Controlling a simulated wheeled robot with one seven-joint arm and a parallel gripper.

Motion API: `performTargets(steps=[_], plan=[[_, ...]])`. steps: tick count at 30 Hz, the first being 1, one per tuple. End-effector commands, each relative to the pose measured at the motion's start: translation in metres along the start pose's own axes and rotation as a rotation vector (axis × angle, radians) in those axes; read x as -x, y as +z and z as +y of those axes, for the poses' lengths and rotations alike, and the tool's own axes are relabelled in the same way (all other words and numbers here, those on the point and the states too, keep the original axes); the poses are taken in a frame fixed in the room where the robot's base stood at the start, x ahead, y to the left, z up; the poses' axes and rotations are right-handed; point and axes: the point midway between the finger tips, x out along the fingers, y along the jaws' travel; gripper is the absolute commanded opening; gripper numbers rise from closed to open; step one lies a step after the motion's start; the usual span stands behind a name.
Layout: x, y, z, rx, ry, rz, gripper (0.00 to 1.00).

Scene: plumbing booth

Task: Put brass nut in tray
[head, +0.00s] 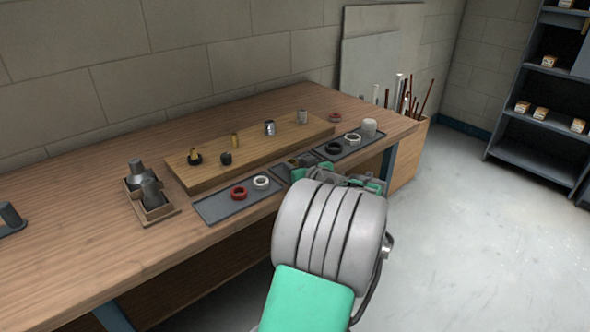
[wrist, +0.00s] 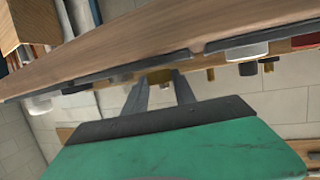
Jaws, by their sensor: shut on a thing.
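My gripper (wrist: 158,82) is shut on the brass nut (wrist: 160,75), which shows as a small yellow-brown piece between the two grey fingertips in the wrist view. In the head view my gripper is at the bench's front edge, and my wrist hides most of its fingers. A small dark tray (head: 281,176) lies by the fingers, partly covered by my arm. Whether the nut touches this tray cannot be told. A left tray (head: 212,212) holds a red ring (head: 239,193) and a white ring (head: 261,182). A right tray (head: 366,147) holds rings and a grey cap.
A raised wooden board (head: 220,178) behind the trays carries several small brass, dark and grey fittings. A wooden holder (head: 158,212) with grey cylinders stands to the left. A box of rods (head: 405,150) stands at the right end. The bench's front left is clear.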

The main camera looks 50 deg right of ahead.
Motion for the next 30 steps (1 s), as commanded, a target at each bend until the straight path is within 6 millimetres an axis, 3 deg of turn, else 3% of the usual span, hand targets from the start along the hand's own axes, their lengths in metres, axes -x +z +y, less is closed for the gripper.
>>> performTargets(steps=[2,12,13,21,30], plan=[[-0.003,0.0098,0.0001,-0.002,0.0,0.001,0.0],[-0.004,0.0137,0.0,0.001,0.0,0.002,0.0],[-0.0039,0.0135,0.0,0.0,0.0,0.002,0.33],[-0.0034,0.0122,-0.0001,0.0,0.0,0.001,0.54],[-0.0016,0.0062,0.0,0.001,0.0,0.002,0.54]])
